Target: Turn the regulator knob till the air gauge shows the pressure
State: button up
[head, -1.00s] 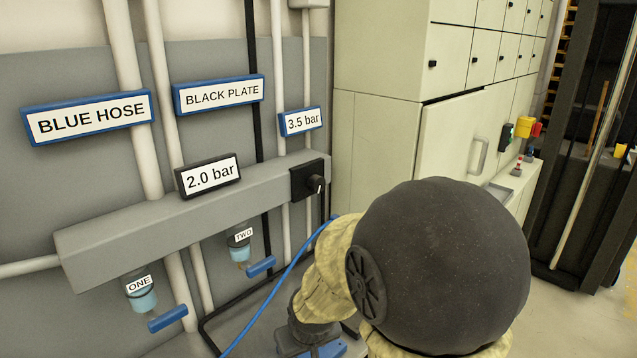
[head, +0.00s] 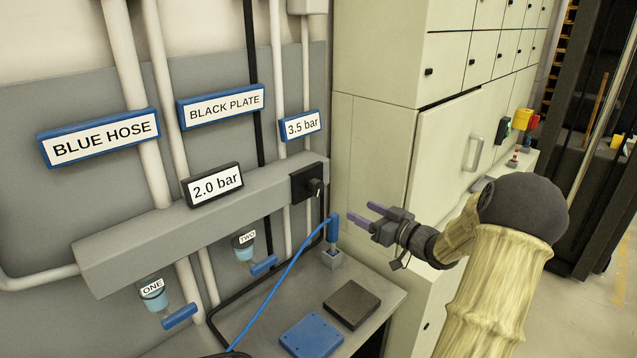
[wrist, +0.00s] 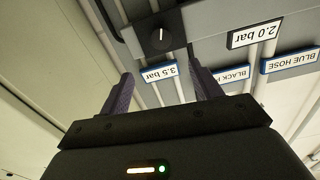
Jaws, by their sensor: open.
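The regulator knob (head: 316,186) is black with a white mark, on a black square plate at the right end of the grey beam. It also shows in the wrist view (wrist: 160,38), upside down, beyond and between my fingers. The air gauge (head: 213,185) is a black-framed display on the beam reading 2.0 bar; it also shows in the wrist view (wrist: 255,33). A blue-framed sign (head: 301,125) above the knob reads 3.5 bar. My gripper (head: 364,216) is open and empty, to the right of and slightly below the knob, apart from it.
Signs read BLUE HOSE (head: 105,139) and BLACK PLATE (head: 222,105). A blue hose (head: 283,275) runs to a fitting right of the beam. Blue (head: 311,336) and black (head: 352,303) plates lie on the bench. Blue-handled valves hang under the beam. A pale cabinet (head: 375,130) stands behind my gripper.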

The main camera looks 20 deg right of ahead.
aim_at(319, 189)
jog(key=shift+r, duration=0.1)
dwell(0.3)
jog(key=p+x, duration=0.6)
jog(key=x, duration=1.1)
jog(key=shift+w+a+r, duration=0.1)
jog(key=shift+a, duration=0.15)
jog(key=c, duration=1)
